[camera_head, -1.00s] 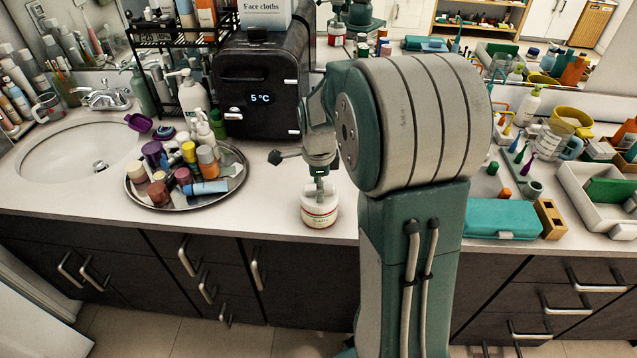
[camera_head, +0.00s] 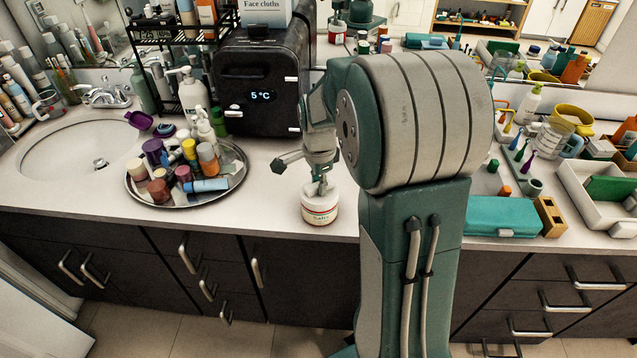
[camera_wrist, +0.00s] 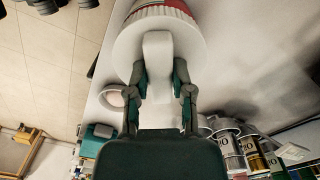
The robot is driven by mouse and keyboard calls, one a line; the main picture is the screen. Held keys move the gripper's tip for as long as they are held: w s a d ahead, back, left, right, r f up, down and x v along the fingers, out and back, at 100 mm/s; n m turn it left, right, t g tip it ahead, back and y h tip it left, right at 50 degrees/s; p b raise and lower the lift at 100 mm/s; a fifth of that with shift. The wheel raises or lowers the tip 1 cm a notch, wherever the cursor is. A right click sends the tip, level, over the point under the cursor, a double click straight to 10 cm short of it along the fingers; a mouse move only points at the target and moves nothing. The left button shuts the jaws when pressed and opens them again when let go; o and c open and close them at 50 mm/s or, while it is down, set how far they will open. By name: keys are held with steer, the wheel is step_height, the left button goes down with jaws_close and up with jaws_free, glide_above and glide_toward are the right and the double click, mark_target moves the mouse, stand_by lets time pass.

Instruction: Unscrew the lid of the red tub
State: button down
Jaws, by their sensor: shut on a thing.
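The tub (camera_head: 320,216) stands upright near the front edge of the counter, with a pale label and red bands. Its white lid (camera_head: 306,197) is on top; I cannot tell how tightly it sits. In the wrist view the lid (camera_wrist: 128,47) is a white disc with a raised block-like grip (camera_wrist: 158,50), and a strip of the red tub (camera_wrist: 178,6) shows behind it. My gripper (camera_head: 319,188) comes down from above onto the lid. In the wrist view its two fingers (camera_wrist: 160,78) are shut on the raised grip, one on each side.
A round tray (camera_head: 143,196) of bottles and jars lies left of the tub. A black mini fridge (camera_head: 262,115) stands behind. A teal case (camera_head: 500,218) and a white organiser (camera_head: 578,190) are at right. Counter right around the tub is clear.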

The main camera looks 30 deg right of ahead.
steer(key=shift+f, duration=0.1)
steer(key=n, duration=0.4)
steer(key=shift+n, duration=0.3)
steer(key=n, duration=0.3)
steer(key=shift+s, duration=0.1)
steer(key=shift+n, duration=0.8)
steer(key=n, duration=0.2)
steer(key=shift+n, duration=1.3)
